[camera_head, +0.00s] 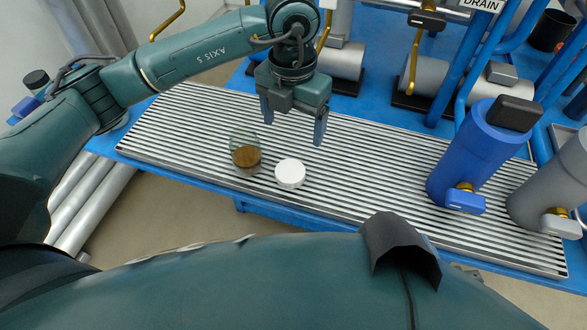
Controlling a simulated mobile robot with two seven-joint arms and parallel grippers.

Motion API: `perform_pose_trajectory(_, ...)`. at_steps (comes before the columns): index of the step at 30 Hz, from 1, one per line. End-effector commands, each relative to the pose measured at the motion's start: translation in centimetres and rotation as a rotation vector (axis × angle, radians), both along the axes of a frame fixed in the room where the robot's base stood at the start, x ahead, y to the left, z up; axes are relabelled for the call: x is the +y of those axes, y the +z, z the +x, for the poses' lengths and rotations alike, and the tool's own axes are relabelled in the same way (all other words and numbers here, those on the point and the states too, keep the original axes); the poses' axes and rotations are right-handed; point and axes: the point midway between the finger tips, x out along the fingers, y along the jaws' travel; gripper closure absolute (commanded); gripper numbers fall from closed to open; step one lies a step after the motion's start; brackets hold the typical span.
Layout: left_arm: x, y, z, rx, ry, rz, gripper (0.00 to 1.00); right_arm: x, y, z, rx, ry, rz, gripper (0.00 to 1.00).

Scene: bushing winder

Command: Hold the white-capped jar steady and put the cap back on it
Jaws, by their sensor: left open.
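A clear jar (245,154) with brown contents stands on the ribbed metal grating, its top uncovered. The white cap (290,173) sits on the grating just right of the jar, apart from it or nearly touching; I cannot tell which. My left gripper (293,124) is open and empty, fingers pointing down, above and behind the jar and cap. My right gripper is not in view.
The ribbed grating (370,165) lies on a blue bench (395,116). A blue cylinder (470,155) and a grey cylinder (552,180) with brass valves stand at the right. Pipes and motors line the back. The grating between cap and blue cylinder is clear.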

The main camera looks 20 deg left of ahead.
Motion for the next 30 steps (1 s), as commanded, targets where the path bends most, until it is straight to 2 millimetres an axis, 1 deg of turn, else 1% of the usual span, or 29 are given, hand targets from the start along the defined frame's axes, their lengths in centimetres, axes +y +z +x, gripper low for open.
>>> perform_pose_trajectory(8,0.1,0.0,0.0,-0.001,0.001,0.004,0.18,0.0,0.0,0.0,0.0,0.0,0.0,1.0)
perform_pose_trajectory(10,0.1,-0.2,0.0,0.0,0.001,0.003,0.18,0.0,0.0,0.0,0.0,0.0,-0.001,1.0)
perform_pose_trajectory(14,0.1,-2.0,-0.1,0.002,0.0,0.004,0.18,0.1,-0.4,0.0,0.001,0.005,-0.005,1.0)
perform_pose_trajectory(18,0.1,-4.8,-0.1,0.004,0.001,0.003,0.18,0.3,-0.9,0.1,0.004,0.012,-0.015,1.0)
perform_pose_trajectory(21,0.1,-6.5,-0.1,0.003,0.001,0.003,0.18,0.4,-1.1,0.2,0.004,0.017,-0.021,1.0)
perform_pose_trajectory(25,0.1,-7.7,-0.1,-0.001,0.0,0.002,0.18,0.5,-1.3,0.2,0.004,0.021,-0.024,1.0)
perform_pose_trajectory(30,0.1,-8.0,-0.1,0.0,-0.001,0.001,0.18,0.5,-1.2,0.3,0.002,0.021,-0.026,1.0)
